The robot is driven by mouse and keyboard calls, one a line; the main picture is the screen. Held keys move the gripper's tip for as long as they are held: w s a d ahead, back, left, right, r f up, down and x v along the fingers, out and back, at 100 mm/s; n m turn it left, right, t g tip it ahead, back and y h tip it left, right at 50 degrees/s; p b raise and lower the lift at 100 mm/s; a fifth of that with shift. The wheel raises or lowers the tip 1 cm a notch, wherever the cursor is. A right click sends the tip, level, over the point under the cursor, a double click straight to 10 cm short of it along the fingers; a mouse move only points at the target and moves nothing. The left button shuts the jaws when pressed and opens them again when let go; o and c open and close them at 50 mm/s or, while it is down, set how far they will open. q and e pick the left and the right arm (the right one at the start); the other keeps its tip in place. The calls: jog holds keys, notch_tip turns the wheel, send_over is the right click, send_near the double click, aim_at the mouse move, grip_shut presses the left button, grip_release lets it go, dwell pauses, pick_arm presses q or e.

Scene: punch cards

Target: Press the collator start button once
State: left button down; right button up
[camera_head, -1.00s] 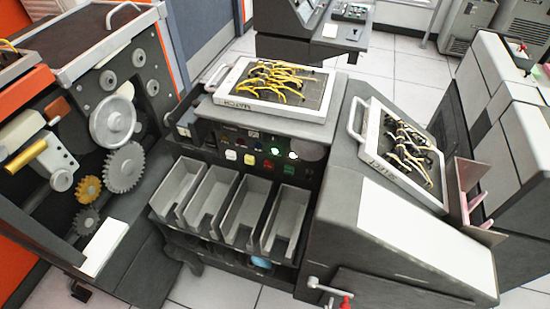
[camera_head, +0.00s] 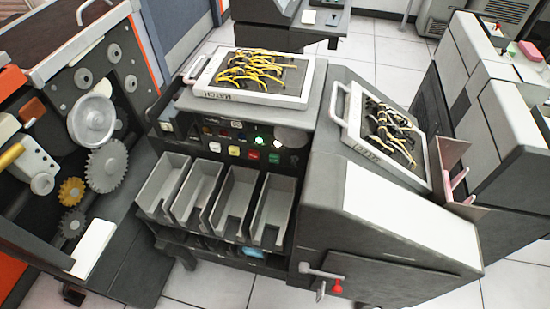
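The collator (camera_head: 328,212) is the dark grey machine in the middle, with a sloped right side. Its control panel (camera_head: 212,143) sits under the upper wiring tray. The labels are too small to read, so I cannot tell which button is start. Neither of my grippers is in view.
Several grey card bins (camera_head: 202,190) stand below the panel. Two framed wiring boards, one with yellow wires (camera_head: 254,76) and one with dark and yellow wires (camera_head: 388,130), rest on top. An open machine with gears (camera_head: 106,165) stands close on the left.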

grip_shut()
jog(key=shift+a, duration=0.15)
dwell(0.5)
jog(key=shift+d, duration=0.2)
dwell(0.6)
